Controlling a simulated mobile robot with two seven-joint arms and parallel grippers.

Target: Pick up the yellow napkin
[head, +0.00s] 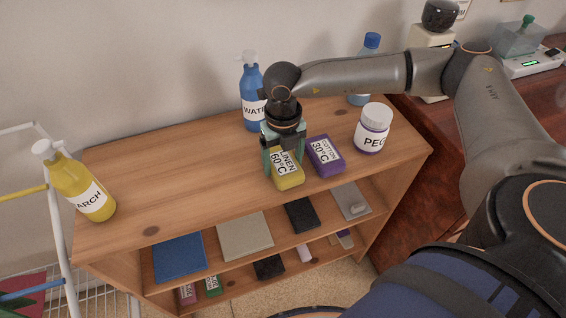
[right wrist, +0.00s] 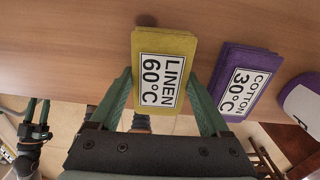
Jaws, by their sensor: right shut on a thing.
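The yellow napkin (head: 288,179), a folded block labelled LINEN 60°C, is at the front of the wooden dresser top (head: 190,170). I cannot tell whether it touches the wood. My right gripper (head: 283,150) reaches down over it and is shut on it. In the right wrist view, the yellow napkin (right wrist: 165,43) sits between the green fingertips of the right gripper (right wrist: 165,88). My left gripper (right wrist: 36,110) shows at the left edge of the right wrist view, fingers apart and empty, away from the napkin. The head view does not show it.
A purple napkin (head: 326,156) lies close on the right, with a white and purple jar (head: 373,130) beyond it. A blue spray bottle (head: 251,92) stands behind the gripper. A yellow spray bottle (head: 82,188) stands at the left end. The dresser top between is clear.

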